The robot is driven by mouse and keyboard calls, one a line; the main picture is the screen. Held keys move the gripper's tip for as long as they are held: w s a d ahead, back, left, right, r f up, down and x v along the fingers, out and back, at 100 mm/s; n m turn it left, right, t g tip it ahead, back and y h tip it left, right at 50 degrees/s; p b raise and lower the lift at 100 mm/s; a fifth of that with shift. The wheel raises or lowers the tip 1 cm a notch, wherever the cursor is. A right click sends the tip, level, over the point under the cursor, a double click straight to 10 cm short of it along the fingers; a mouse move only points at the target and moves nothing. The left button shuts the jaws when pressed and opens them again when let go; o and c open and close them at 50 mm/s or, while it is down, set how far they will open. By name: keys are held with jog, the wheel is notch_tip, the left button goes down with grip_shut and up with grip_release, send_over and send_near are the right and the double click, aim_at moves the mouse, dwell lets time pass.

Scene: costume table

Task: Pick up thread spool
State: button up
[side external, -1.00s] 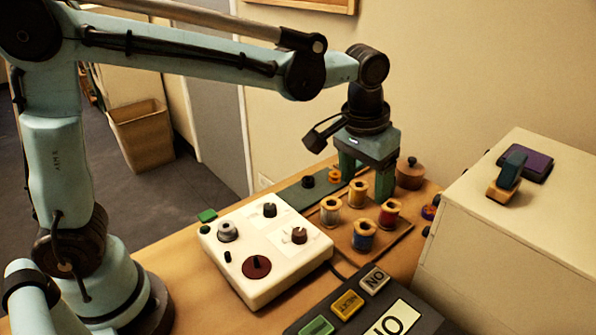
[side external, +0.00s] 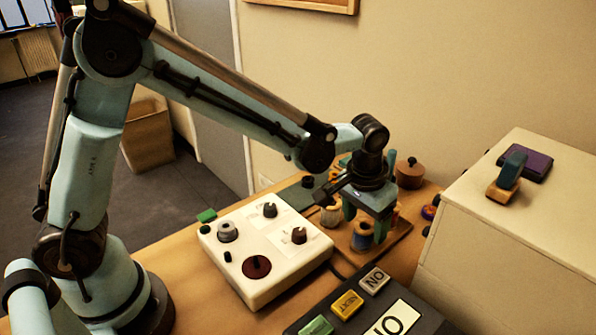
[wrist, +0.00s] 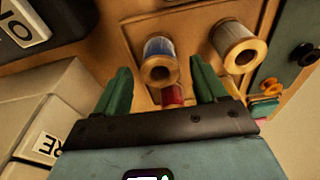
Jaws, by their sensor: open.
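Several thread spools stand on a wooden board on the table. A blue spool (side external: 362,238) sits right under my gripper (side external: 366,230), partly covered by its fingers. In the wrist view the blue spool (wrist: 158,55) shows between and just beyond the two green fingertips (wrist: 159,66). A red spool (wrist: 173,94) shows lower between the fingers there. A pale spool (side external: 330,214) stands left of my gripper and outside the fingers in the wrist view (wrist: 237,43). My gripper is open and empty. Other spools are mostly hidden behind it.
A white control box (side external: 264,275) with knobs stands left of the spools. A dark button panel (side external: 345,322) lies in front. A cream cabinet (side external: 510,240) rises at the right with a stapler-like item (side external: 507,178) on top. A round wooden pot (side external: 410,173) stands behind.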

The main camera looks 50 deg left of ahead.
jog(key=shift+w+f, duration=0.15)
jog(key=shift+f, duration=0.85)
jog(key=c, duration=1.1)
jog(key=shift+r, duration=0.2)
jog(key=shift+r, duration=0.3)
notch_tip(320, 180, up, 4)
jog(key=shift+f, duration=0.25)
jog(key=s+d+r, duration=0.2)
jog(key=s, duration=0.1)
jog(key=s+d+r, duration=0.2)
jog(key=s+d, duration=0.1)
jog(key=s+d+r, duration=0.2)
jog(key=shift+s+d+r, duration=0.3)
jog(key=shift+s+d, duration=0.05)
jog(key=shift+s, duration=0.05)
